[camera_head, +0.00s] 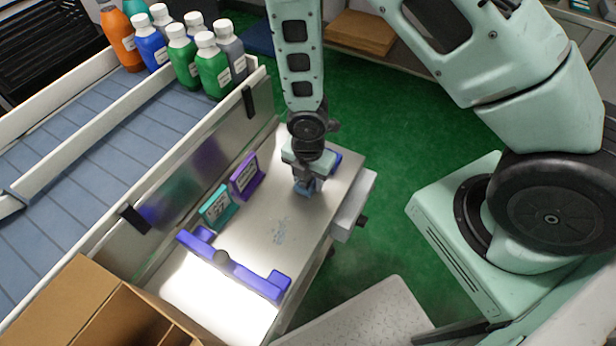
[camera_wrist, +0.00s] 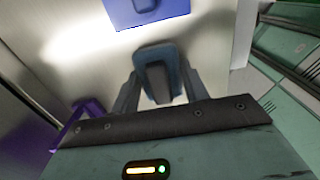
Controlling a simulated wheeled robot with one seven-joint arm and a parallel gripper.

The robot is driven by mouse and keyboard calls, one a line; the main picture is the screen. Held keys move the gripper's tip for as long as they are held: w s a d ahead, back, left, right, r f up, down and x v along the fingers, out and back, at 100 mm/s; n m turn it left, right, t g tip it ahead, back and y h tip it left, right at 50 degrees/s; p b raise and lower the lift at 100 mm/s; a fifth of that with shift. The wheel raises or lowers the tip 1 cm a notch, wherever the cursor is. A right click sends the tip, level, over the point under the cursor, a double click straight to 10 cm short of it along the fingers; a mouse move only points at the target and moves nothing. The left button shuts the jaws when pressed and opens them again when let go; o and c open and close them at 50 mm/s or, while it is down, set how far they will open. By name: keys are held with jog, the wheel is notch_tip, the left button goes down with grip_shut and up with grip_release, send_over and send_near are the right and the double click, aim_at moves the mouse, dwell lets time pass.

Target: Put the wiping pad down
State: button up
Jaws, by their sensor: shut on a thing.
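My gripper (camera_head: 307,180) points down over the metal bench top (camera_head: 255,250), toward its far end. It is shut on a small blue-grey block, which I take to be the wiping pad (camera_head: 308,187). In the wrist view the pad (camera_wrist: 157,75) sits between my two fingertips (camera_wrist: 158,88). Its underside is hidden, and I cannot tell whether it touches the bench. A flat blue piece (camera_head: 334,158) lies behind my gripper; it appears at the top of the wrist view (camera_wrist: 145,12) with a dark part on it.
A purple label stand (camera_head: 245,177) and a teal one (camera_head: 216,208) stand along the bench's left wall. A blue-violet bracket (camera_head: 235,269) crosses the near end. Faint blue marks (camera_head: 280,231) lie on bare metal mid-bench. Several bottles (camera_head: 185,55) stand beyond the wall. A cardboard box (camera_head: 95,310) is near left.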

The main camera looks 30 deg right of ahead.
jog(key=shift+f+b, duration=0.3)
jog(key=o, duration=1)
jog(key=shift+c, duration=0.2)
jog(key=shift+o, duration=0.3)
jog(key=shift+s, duration=0.15)
jog(key=shift+s+d+f, duration=0.1)
jog(key=shift+d, duration=0.05)
notch_tip(320, 180, up, 13)
jog(key=p, duration=0.3)
jog(key=s+a+r+m, duration=0.3)
jog(key=s+r+m, duration=0.4)
jog(key=r+m, duration=0.1)
jog(key=s+a+r+m, duration=0.3)
jog(key=s+r+m, duration=0.4)
jog(key=r+m, duration=0.2)
jog(key=shift+s+a+r+y, duration=0.3)
jog(key=shift+r, duration=0.6)
